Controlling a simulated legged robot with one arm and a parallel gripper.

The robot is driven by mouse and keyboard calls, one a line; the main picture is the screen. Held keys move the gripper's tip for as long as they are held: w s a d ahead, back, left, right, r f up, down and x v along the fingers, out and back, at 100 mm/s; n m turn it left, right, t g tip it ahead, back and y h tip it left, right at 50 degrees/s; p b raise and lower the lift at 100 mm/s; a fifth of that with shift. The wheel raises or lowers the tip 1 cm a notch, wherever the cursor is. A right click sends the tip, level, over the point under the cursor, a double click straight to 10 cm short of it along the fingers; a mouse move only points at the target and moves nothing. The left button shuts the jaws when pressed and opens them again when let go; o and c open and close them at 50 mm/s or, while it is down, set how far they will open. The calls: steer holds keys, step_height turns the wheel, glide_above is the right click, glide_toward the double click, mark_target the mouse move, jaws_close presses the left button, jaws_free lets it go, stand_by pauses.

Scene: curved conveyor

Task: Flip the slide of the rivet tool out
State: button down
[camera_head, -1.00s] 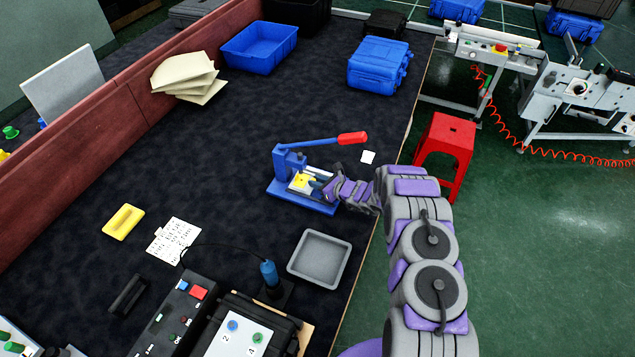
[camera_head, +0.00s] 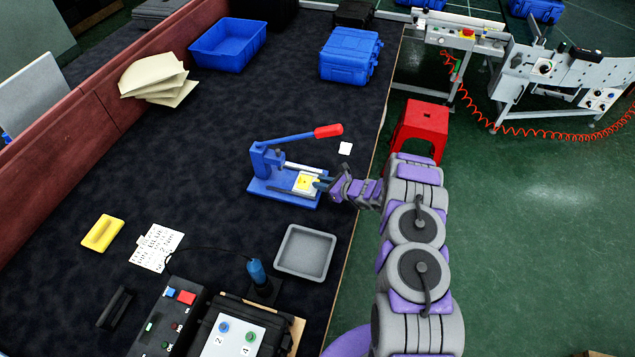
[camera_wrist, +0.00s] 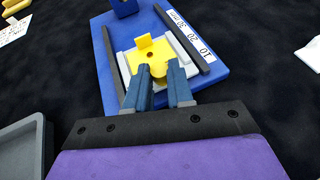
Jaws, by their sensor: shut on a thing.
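The rivet tool (camera_head: 262,165) is blue with a long lever ending in a red handle (camera_head: 328,131), and it stands on the dark table mat. Its slide (camera_head: 304,183) is a pale plate with a yellow piece on top, near the right end of the blue base. In the wrist view the slide (camera_wrist: 130,62) lies between two dark rails, with a yellow upright tab on it. My gripper (camera_head: 323,183) reaches in from the right. Its blue fingers (camera_wrist: 160,80) are shut on the yellow knob at the slide's near edge, partly hiding it.
A grey tray (camera_head: 306,252) sits in front of the tool, and a white card (camera_head: 345,148) lies behind my gripper. A yellow block (camera_head: 102,233) and a printed sheet (camera_head: 156,247) lie to the left. The table's right edge runs under my arm. The mat left of the tool is clear.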

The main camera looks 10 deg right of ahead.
steer(key=shift+d, duration=0.15)
steer(key=c, duration=1)
jaws_free()
steer(key=shift+d, duration=0.3)
steer(key=shift+s+a, duration=0.1)
steer(key=shift+s+r, duration=0.2)
steer(key=v, duration=0.5)
steer(key=p+v, duration=0.1)
steer(key=v, duration=0.5)
steer(key=p+v, duration=0.1)
steer(key=v, duration=0.5)
steer(key=shift+w+d+f, duration=0.1)
steer(key=shift+d+f, duration=0.2)
